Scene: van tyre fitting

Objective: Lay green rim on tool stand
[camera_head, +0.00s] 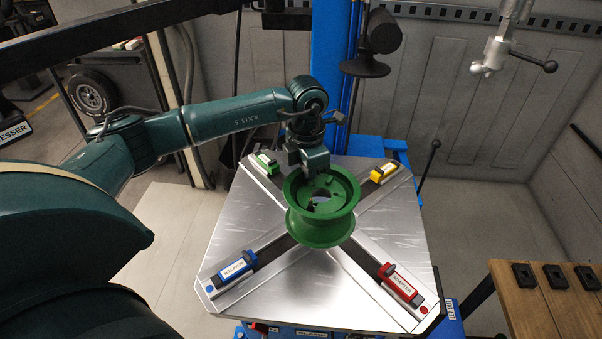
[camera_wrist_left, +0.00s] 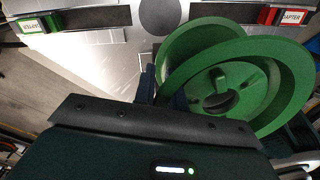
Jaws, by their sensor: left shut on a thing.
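The green rim (camera_head: 318,226) is over the middle of the tool stand (camera_head: 290,290), a square metal table with a dark cross of slots. My left gripper (camera_head: 312,167) is shut on the rim's far edge. In the left wrist view the rim (camera_wrist_left: 222,118) lies just beyond my left gripper (camera_wrist_left: 155,88), whose fingers are mostly hidden by its own body. The rim's open side faces up, slightly toward the camera. I cannot tell whether its underside touches the stand. My right gripper is not in view.
Adapter blocks sit on the stand's arms: green (camera_head: 264,163), yellow (camera_head: 383,172), blue (camera_head: 237,267) and red (camera_head: 400,281). A blue column (camera_head: 330,60) rises behind, with a black mounting arm beside it. A wooden bench (camera_head: 530,305) is at right.

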